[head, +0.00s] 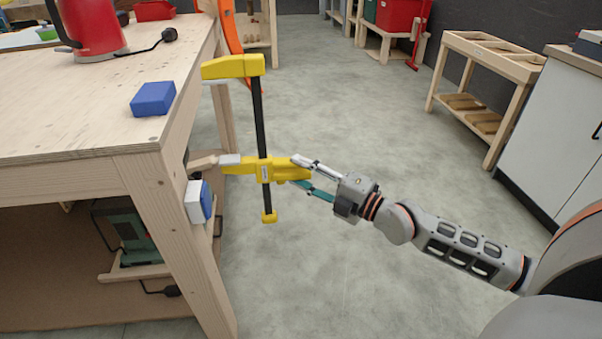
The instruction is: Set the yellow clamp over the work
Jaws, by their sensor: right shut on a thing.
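The yellow clamp (260,120) is held upright just right of the workbench (85,100). Its yellow upper jaw (233,67) points left at the bench's right edge, above the level of the top. Its lower yellow jaw, with a grey pad, points left below the top, near a light wooden piece (203,161). I cannot tell whether either jaw touches anything. My right gripper (301,177) is shut on the yellow handle of the lower jaw. Which piece is the work is not clear. My left gripper is not in view.
A blue block (153,98) and a red kettle-like jug (92,28) stand on the bench. A white and blue box (198,202) is on the bench's leg. A wooden rack (485,80) and white cabinet (555,130) stand right. The floor between is clear.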

